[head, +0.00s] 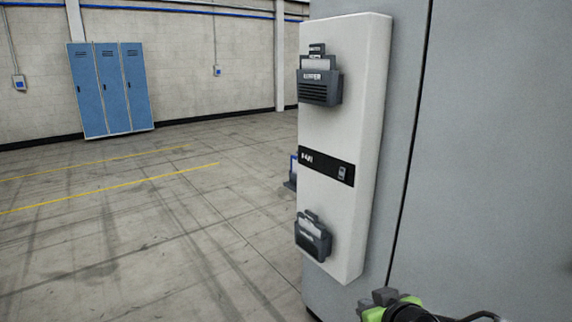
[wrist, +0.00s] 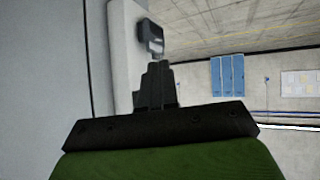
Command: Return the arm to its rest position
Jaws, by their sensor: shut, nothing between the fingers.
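My gripper (wrist: 158,85) shows in the wrist view, with its two dark fingers together and nothing between them. In the head view, a green and black part of my arm (head: 390,307) shows at the bottom edge, right of centre. The fingers appear in front of the white panel (wrist: 122,50) in the wrist view, close to a dark holder on it. I cannot tell the gap between them.
The white panel (head: 340,130) is mounted on a grey cabinet (head: 480,150) at the right. It carries an upper dark holder (head: 320,88) and a lower dark holder (head: 312,238). Blue lockers (head: 110,90) stand at the far wall. The floor at the left is clear.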

